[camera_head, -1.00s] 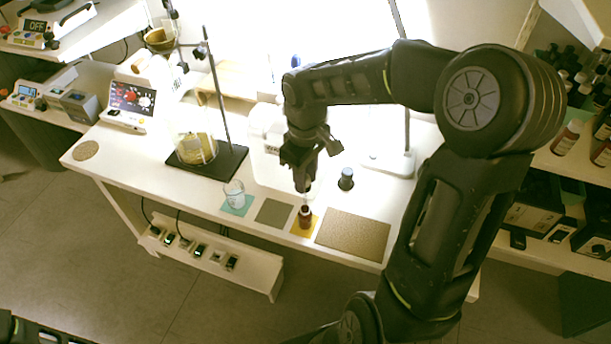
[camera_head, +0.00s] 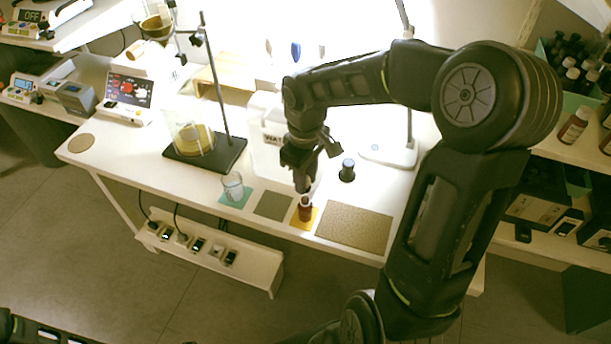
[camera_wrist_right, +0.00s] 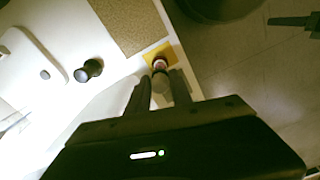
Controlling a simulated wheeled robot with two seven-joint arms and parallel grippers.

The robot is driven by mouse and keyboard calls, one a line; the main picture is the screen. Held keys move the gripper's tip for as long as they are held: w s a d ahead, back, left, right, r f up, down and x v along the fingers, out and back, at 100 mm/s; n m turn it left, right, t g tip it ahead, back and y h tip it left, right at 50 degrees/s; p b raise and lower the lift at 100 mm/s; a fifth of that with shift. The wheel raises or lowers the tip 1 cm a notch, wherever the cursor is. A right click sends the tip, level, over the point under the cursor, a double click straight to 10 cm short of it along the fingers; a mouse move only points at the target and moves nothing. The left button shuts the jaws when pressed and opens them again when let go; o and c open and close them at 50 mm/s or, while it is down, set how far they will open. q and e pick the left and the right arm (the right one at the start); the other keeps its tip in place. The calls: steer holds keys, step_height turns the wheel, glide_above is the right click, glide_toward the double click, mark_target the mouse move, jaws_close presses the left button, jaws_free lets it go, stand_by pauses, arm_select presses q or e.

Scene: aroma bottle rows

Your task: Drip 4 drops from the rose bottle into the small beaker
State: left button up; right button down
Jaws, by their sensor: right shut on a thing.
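The rose bottle (camera_head: 305,212), small and dark red, stands upright on a yellow mat (camera_head: 297,222). My right gripper (camera_head: 304,187) points down directly above it and is shut on a pale dropper top (camera_head: 306,199) at the bottle's mouth. In the right wrist view the bottle (camera_wrist_right: 160,65) lies just beyond my fingertips (camera_wrist_right: 161,88). Whether the dropper is seated in the neck cannot be told. The small beaker (camera_head: 232,186), clear glass, stands on a green mat (camera_head: 232,201) to the left. My left gripper is not in view.
A grey mat (camera_head: 273,206) lies between beaker and bottle, and a brown mat (camera_head: 357,229) to the right. A dark jar (camera_head: 347,171) stands behind. A stand with a black base (camera_head: 227,154) and glass vessel (camera_head: 191,136) is at the left. A white lamp base (camera_head: 389,155) stands at the back right.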

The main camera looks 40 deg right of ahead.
steer(key=shift+f+b, duration=1.45)
steer(key=shift+f, duration=0.6)
steer(key=c, duration=1.7)
jaws_free()
steer(key=shift+c, duration=0.6)
step_height(320, 180, up, 8)
steer(key=p, duration=0.6)
steer(key=shift+r+p, duration=0.45)
steer(key=shift+p, duration=0.05)
